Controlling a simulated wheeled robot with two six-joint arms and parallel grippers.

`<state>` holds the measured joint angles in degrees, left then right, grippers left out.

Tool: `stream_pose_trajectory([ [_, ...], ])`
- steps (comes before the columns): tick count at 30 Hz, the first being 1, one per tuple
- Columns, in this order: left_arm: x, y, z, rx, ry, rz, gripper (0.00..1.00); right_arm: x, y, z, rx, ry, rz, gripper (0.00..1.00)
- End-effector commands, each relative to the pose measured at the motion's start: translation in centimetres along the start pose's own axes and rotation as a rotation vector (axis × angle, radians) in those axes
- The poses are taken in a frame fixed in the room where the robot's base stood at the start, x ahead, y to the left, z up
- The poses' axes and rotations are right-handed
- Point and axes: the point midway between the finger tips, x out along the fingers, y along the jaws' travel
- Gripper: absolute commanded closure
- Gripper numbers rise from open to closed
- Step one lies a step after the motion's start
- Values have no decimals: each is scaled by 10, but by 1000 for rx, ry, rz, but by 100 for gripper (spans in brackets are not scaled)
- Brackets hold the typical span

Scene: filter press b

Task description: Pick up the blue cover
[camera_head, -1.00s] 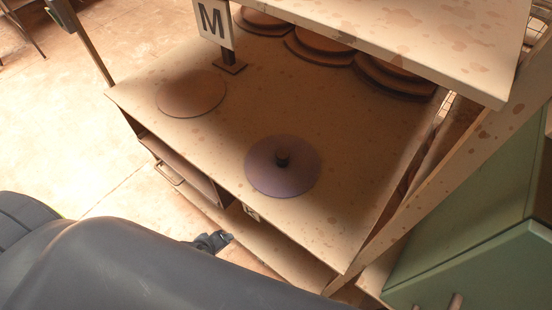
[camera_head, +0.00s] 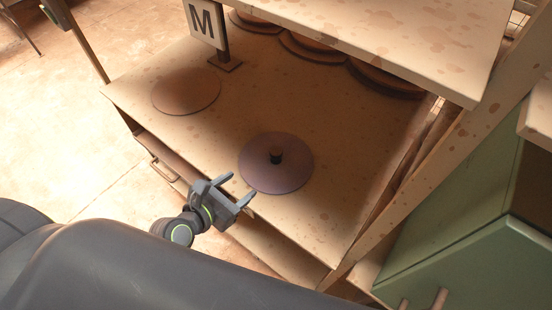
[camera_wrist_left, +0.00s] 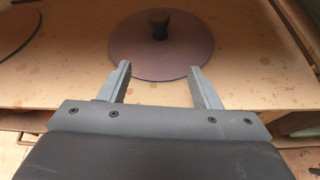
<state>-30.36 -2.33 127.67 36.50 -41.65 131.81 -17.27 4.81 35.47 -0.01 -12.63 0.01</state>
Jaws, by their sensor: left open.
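The blue cover is a round, purplish-blue disc (camera_head: 290,178) with a dark knob (camera_head: 276,155) at its centre. It lies flat on the wooden table top near the front edge. It also shows in the left wrist view (camera_wrist_left: 135,52), straight ahead of the fingers, with its knob at the top. My left gripper (camera_head: 238,190) is open and empty at the table's front edge, to the lower left of the cover. In the wrist view its two fingers (camera_wrist_left: 160,72) stand apart, and their tips reach towards the cover's near rim. My right gripper is not in view.
A brown disc (camera_head: 186,92) lies on the table top (camera_head: 330,215) at the left. A sign marked M (camera_head: 204,24) stands behind it. Stacked brown discs (camera_head: 318,47) sit at the back under an overhanging shelf (camera_head: 400,40). A green cabinet (camera_head: 450,265) stands at the right.

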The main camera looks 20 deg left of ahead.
Motion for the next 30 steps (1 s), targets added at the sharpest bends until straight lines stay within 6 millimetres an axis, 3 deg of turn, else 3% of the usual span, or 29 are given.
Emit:
stream_pose_trajectory([
  [7,9,1,11,-140,-42,7,43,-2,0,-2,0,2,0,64],
  [21,98,2,15,-136,-41,5,43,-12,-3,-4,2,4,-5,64],
  [30,122,2,15,-135,-40,7,43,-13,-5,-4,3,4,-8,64],
])
